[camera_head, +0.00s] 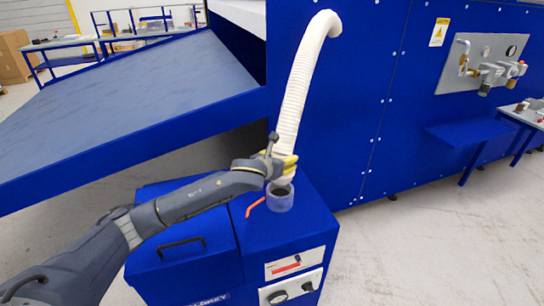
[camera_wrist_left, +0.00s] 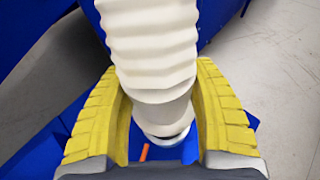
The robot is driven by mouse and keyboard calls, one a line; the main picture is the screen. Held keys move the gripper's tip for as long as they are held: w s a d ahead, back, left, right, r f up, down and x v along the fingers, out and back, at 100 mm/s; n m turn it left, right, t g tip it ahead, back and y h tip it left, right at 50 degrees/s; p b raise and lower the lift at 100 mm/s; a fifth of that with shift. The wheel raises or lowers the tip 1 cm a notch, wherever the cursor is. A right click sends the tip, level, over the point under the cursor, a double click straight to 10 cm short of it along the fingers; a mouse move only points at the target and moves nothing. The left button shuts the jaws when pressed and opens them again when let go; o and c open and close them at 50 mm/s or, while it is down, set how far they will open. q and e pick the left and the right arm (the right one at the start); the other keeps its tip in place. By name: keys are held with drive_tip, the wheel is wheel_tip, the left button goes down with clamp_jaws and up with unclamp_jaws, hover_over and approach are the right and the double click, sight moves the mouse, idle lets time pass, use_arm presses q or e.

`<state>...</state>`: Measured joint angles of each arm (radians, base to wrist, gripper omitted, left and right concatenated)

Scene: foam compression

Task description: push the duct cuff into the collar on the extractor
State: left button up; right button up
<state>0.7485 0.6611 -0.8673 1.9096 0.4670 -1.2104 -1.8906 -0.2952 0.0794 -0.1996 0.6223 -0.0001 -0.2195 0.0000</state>
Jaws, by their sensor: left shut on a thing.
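The white ribbed duct (camera_head: 300,82) comes down from the blue machine, and its smooth cuff (camera_head: 284,180) is at the lower end. My left gripper (camera_head: 286,164) is shut on the duct cuff, with its yellow pads on both sides of it. The wrist view shows the cuff (camera_wrist_left: 160,112) between the yellow fingers. My right gripper is not in view.
An orange lever (camera_head: 255,206) sticks out left of the collar. A black handle (camera_head: 181,246) is on the extractor's left part. The large blue machine (camera_head: 345,120) stands behind, and a sloping blue table (camera_head: 130,105) is at the left. The floor at right is clear.

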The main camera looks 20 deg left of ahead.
use_arm(q)
drive_tip(key=shift+a+f, duration=0.15)
drive_tip(key=shift+f, duration=1.95)
drive_tip(key=shift+f, duration=1.95)
idle(1.9)
drive_tip(key=o, duration=1.4)
